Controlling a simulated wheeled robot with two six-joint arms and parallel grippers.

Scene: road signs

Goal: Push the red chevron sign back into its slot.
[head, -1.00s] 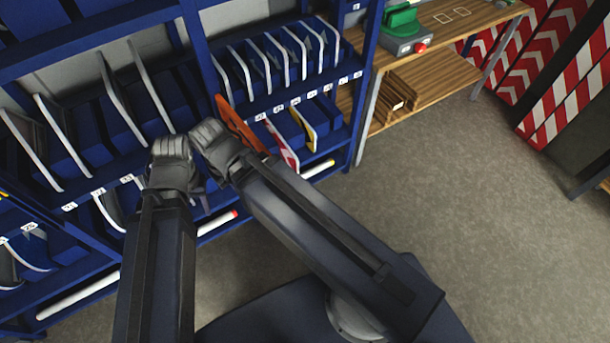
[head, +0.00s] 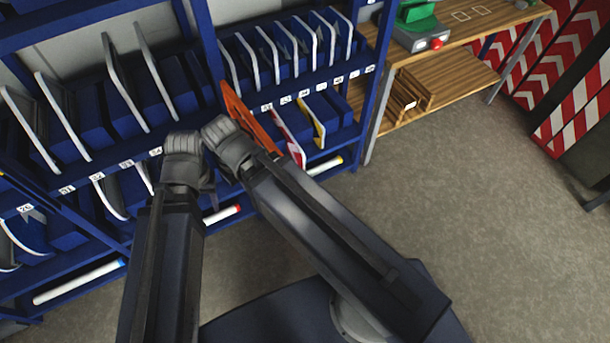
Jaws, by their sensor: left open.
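The red chevron sign (head: 289,140), red and white, stands in the lower row of the blue rack, seen mostly by its edge. It sticks out past the labelled front edge, between an orange sign (head: 249,118) and a yellow-edged sign (head: 320,128). My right gripper (head: 224,136) is in front of the orange sign, left of the red chevron sign. My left gripper (head: 182,146) is open, further left in front of the rack. Both are seen from behind, so their fingertips are hidden. I cannot tell whether the right one is open or touches anything.
The blue rack (head: 374,95) holds several upright signs in numbered slots. A wooden bench (head: 455,80) with a green-topped device (head: 418,25) stands at right. Grey floor (head: 450,215) is clear in front.

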